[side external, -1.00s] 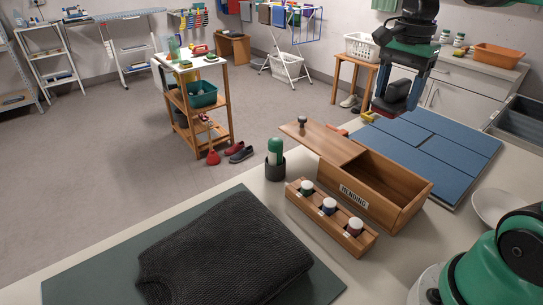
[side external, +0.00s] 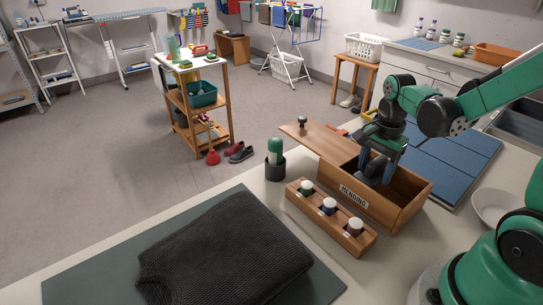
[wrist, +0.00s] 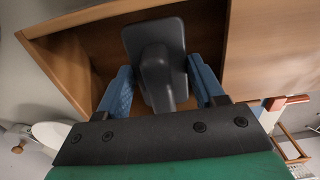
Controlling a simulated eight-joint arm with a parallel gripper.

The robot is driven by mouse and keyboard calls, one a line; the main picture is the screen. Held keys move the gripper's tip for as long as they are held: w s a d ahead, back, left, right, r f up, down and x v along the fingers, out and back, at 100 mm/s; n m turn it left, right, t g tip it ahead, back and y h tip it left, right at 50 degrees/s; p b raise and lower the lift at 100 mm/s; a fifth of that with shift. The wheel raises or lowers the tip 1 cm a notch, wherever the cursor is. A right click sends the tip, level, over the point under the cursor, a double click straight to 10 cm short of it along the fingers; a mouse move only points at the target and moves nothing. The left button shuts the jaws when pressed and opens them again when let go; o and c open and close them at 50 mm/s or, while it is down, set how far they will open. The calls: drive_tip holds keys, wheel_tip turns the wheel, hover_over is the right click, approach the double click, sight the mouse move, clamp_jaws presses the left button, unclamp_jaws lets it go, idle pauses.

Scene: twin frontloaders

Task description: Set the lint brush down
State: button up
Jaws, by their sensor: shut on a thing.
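The lint brush (wrist: 154,45) is dark grey, with a flat head and a narrower handle, in the wrist view. My gripper (wrist: 160,70) is shut on its handle, one blue finger at each side. In the side view my gripper (side external: 376,172) points down into the open part of the wooden mending box (side external: 408,214). There the brush is largely hidden by the fingers and the box wall. I cannot tell whether the brush touches the box floor. The box's interior (wrist: 66,58) surrounds the brush head in the wrist view.
The box's sliding lid (side external: 322,141) is drawn back to the left, with a dark knob. A rack of small jars (side external: 328,207) stands in front, and a green-capped stick in a dark cup (side external: 275,165) at left. Blue folded panels (side external: 450,150) lie behind the box. A white bowl (side external: 492,207) stands right.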

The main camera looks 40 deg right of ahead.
sight(372, 179)
drive_tip(key=shift+f, duration=1.75)
drive_tip(key=shift+f, duration=0.1)
drive_tip(key=o, duration=1.2)
wheel_tip(372, 179, up, 12)
drive_tip(key=shift+f, duration=0.1)
drive_tip(key=shift+a+r+n, duration=0.2)
drive_tip(key=shift+a+n, duration=0.15)
drive_tip(key=shift+n, duration=0.05)
drive_tip(key=a+n+t, duration=0.2)
drive_tip(key=a+n, duration=0.1)
drive_tip(key=n, duration=0.2)
drive_tip(key=a+n+t, duration=0.2)
drive_tip(key=a+n, duration=0.2)
drive_tip(key=n, duration=0.2)
drive_tip(key=w+a+n+t, duration=0.1)
drive_tip(key=a+n+t, duration=0.2)
drive_tip(key=n, duration=0.3)
drive_tip(key=shift+w+a, duration=0.1)
drive_tip(key=shift+a, duration=0.25)
